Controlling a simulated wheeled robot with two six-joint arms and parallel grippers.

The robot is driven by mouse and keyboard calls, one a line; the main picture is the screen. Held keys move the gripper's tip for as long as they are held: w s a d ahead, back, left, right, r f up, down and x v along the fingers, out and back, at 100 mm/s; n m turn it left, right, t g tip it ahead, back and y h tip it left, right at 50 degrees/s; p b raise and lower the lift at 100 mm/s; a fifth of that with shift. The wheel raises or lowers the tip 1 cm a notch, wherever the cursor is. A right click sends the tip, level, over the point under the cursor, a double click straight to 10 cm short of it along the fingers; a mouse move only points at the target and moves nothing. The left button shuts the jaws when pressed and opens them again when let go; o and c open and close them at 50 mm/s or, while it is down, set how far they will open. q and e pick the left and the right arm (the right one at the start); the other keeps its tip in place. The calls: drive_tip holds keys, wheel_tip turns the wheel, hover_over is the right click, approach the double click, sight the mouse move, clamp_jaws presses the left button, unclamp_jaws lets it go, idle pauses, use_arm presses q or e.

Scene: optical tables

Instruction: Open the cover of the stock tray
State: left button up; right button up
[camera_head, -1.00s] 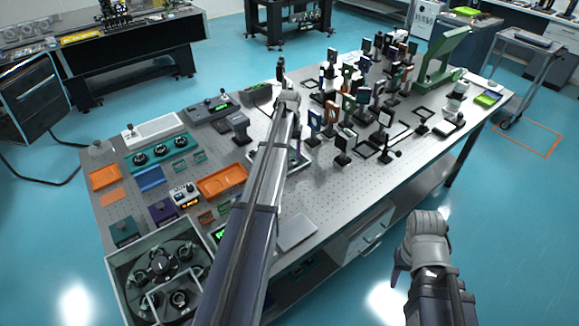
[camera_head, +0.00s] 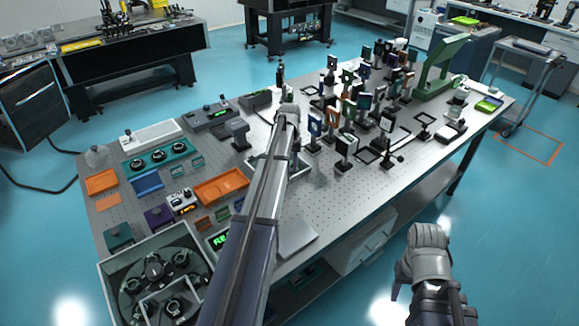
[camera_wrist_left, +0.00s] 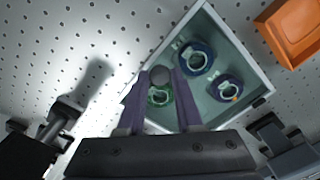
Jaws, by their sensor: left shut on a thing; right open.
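The stock tray (camera_wrist_left: 262,85) is a pale, shallow square box on the perforated table, with several dark ring-shaped optics inside, seen in the left wrist view. In the head view my left arm hides most of it, and only an edge (camera_head: 308,167) shows. My left gripper (camera_wrist_left: 160,76) is over one side of the tray, its two fingers shut on a small round grey knob (camera_wrist_left: 160,73). The cover itself looks clear, and I cannot tell whether it is lifted. My right gripper (camera_head: 398,284) is open and empty, over the floor to the right of the table.
An orange bin (camera_head: 222,187) lies left of the tray. Many mounted optics (camera_head: 345,150) crowd the table to its right. A flat grey plate (camera_head: 298,236) lies near the front edge. A large box with round parts (camera_head: 108,272) sits at the front left corner.

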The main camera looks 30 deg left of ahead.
use_arm(q)
clamp_jaws()
idle(0.8)
